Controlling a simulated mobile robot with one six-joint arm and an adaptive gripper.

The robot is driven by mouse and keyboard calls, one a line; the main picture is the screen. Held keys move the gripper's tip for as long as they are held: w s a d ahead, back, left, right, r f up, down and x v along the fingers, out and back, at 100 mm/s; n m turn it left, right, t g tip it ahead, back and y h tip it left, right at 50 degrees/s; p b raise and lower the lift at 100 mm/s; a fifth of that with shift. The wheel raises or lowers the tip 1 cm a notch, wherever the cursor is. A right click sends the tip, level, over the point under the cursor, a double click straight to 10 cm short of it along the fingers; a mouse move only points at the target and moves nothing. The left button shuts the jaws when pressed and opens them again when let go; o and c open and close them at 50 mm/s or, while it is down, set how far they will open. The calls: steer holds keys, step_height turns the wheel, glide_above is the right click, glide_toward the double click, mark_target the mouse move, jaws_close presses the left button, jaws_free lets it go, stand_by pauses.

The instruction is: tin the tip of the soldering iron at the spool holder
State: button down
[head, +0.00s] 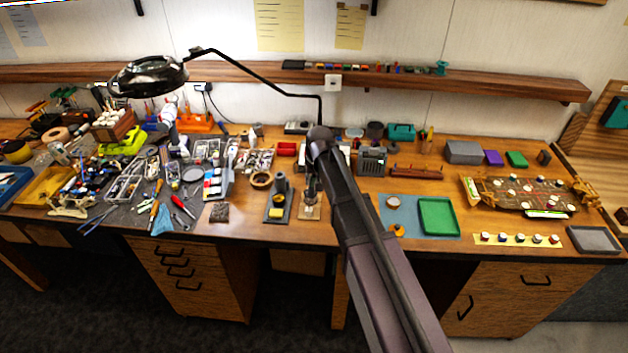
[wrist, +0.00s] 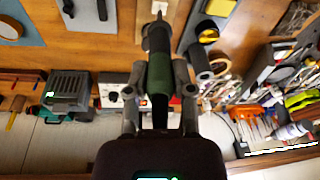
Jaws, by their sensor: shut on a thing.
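My gripper (wrist: 159,88) is shut on the green and black handle of the soldering iron (wrist: 158,72), as the wrist view shows. The iron's metal tip end (wrist: 158,8) points toward the top of that view, over a small pale wooden board (wrist: 146,30). In the head view my gripper (head: 312,190) is mostly hidden behind my arm, above the same board (head: 308,212). This board may be the base of the spool holder; I cannot make out a solder spool clearly. Whether the tip touches anything cannot be told.
Left of the board is a dark stand with a yellow sponge (head: 277,213). A blue mat with a green tray (head: 438,216) lies to the right. A grey device (head: 371,161) stands behind. The bench's left side is crowded with tools; a magnifier lamp (head: 150,76) overhangs it.

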steer(key=shift+w+a+p+v, duration=0.1)
steer(key=shift+w+p+v, duration=0.05)
steer(key=shift+p+v, duration=0.8)
steer(key=shift+w+a+p+v, duration=0.1)
steer(key=shift+w+p+v, duration=0.1)
steer(key=shift+p+v, duration=0.75)
steer(key=shift+w+a+p+v, duration=0.1)
steer(key=shift+w+p+v, duration=0.05)
steer(key=shift+p+v, duration=0.8)
steer(key=shift+r, duration=0.1)
steer(key=shift+s, duration=0.15)
